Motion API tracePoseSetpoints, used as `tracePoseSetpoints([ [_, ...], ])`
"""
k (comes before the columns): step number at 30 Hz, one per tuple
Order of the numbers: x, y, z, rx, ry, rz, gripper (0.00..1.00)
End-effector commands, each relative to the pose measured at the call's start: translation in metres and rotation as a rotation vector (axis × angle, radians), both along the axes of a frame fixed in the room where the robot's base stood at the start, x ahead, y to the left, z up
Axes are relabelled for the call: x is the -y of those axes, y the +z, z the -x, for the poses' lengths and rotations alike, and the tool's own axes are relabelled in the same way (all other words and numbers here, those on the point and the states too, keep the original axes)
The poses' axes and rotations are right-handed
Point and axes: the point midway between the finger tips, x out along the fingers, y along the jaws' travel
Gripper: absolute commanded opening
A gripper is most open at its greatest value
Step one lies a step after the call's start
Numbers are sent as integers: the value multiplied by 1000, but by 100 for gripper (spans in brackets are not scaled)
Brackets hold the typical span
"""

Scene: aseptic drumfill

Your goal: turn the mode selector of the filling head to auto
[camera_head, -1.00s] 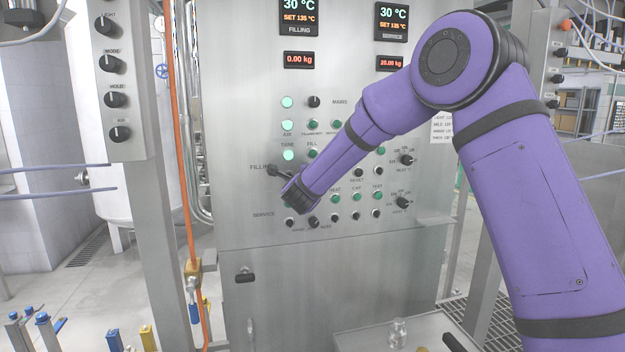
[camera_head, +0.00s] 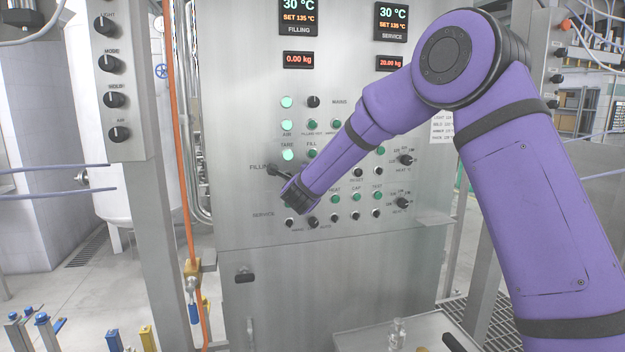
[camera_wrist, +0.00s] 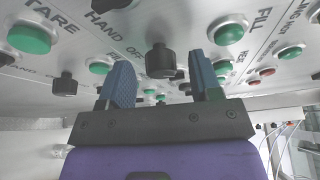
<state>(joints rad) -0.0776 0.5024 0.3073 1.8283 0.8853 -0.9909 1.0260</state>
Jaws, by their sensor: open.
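The steel control panel (camera_head: 330,235) fills the middle of the head view, with a "FILLING" label at the left of one row. My gripper (camera_wrist: 162,82) is at that row, its blue fingers apart with nothing gripped between them. In the wrist view, a black selector knob (camera_wrist: 160,60) shows between the fingers, just beyond them, near the words "HAND" and "OFF". I cannot tell from its shape which way it points, nor whether a finger touches it. In the head view, the wrist end of my arm covers part of this row, and a dark knob-like shape (camera_head: 272,170) shows just left of it.
Green buttons such as the one by "TARE" (camera_wrist: 30,38) and the one by "FILL" (camera_wrist: 230,30) crowd around the fingers. Another black knob (camera_wrist: 65,85) is at the left. A side box with knobs (camera_head: 116,98) stands left, and a steel tray (camera_head: 365,335) sits below the panel.

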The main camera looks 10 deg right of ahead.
Motion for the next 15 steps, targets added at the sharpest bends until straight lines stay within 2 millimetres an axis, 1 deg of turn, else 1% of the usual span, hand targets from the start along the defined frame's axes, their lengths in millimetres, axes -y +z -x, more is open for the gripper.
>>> tracePoseSetpoints([
  [5,-8,2,22,0,1,0,58],
  [12,-24,5,65,-1,2,1,58],
  [15,-29,7,79,0,1,1,58],
])
